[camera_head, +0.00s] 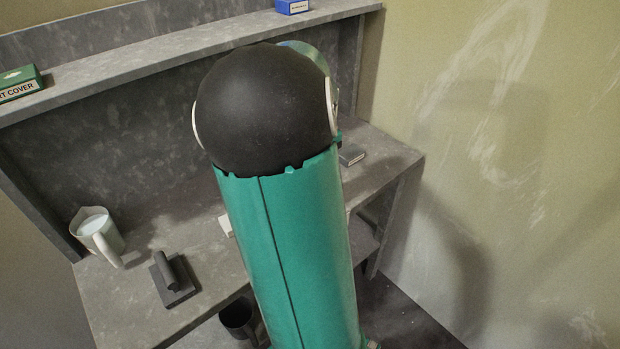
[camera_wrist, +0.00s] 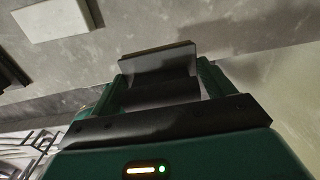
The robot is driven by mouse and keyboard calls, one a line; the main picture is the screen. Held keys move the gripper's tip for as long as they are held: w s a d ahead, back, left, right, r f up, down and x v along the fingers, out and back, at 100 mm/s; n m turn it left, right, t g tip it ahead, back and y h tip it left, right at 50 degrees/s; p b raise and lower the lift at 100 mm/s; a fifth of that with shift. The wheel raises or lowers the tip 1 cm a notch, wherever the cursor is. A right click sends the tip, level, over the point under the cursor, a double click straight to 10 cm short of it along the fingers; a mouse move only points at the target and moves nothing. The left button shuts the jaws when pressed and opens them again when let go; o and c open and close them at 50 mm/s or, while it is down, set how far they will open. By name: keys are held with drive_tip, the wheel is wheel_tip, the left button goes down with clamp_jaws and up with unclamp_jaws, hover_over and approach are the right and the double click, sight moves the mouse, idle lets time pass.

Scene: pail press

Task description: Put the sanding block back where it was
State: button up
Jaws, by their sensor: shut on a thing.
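In the wrist view my gripper (camera_wrist: 160,92) is shut on a grey block with a pale edge and a darker lower part, which I take to be the sanding block (camera_wrist: 158,62). The block sits between the two green fingers, with the grey bench surface behind it. I cannot tell whether it touches that surface. In the head view my own arm hides the gripper. A small grey block (camera_head: 351,155) shows at the right rear of the bench there; I cannot tell whether it is the held one.
A white jug (camera_head: 97,237) and a dark block with a bar handle (camera_head: 176,282) stand on the bench (camera_head: 125,300) at left. A dark pail (camera_head: 238,318) is lower down. The shelf (camera_head: 150,55) bears a green box (camera_head: 20,84) and a blue box (camera_head: 292,6). A pale slab (camera_wrist: 55,18) lies nearby.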

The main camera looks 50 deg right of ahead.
drive_tip(key=w+d+f, duration=0.1)
drive_tip(key=f, duration=0.1)
drive_tip(key=w+d+f, duration=0.3)
drive_tip(key=w+f, duration=0.1)
drive_tip(key=shift+d+f, duration=0.2)
drive_tip(key=shift+d, duration=0.1)
drive_tip(key=shift+w+d+f, duration=0.25)
drive_tip(key=shift+w+f, duration=0.05)
drive_tip(key=shift+f, duration=1.6)
